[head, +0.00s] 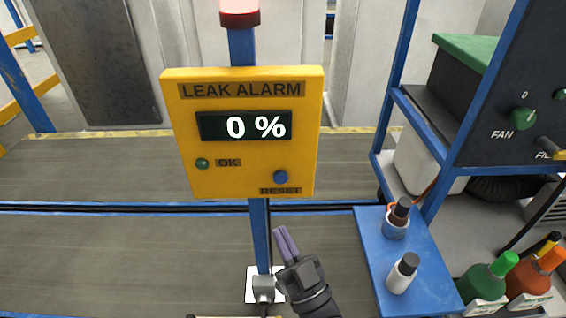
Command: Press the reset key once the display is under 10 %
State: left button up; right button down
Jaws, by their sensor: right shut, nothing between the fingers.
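The yellow leak alarm box (250,180) is mounted on a blue post in the middle of the head view. Its display (244,126) reads 0 %. The blue round reset key (281,178) is at the lower right of the box, above the RESET label. A green lamp (202,163) sits beside the OK label at the lower left. My right gripper (285,243) is below the box, apart from the reset key, with its fingers shut and empty. My left gripper is not in view.
A blue shelf (418,277) at the right holds two small capped bottles. Green-capped (490,277) and orange-capped (535,273) bottles stand at the lower right. A dark panel with a FAN knob (523,118) is at the right. A red lamp (239,10) tops the post.

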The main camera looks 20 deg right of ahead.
jog(key=shift+r, duration=0.65)
jog(key=b, duration=0.4)
send_over(283, 197)
jog(key=s+a, duration=0.2)
jog(key=s, duration=0.3)
jog(key=shift+w+d, duration=0.15)
jog(key=shift+d, duration=0.1)
dwell(0.7)
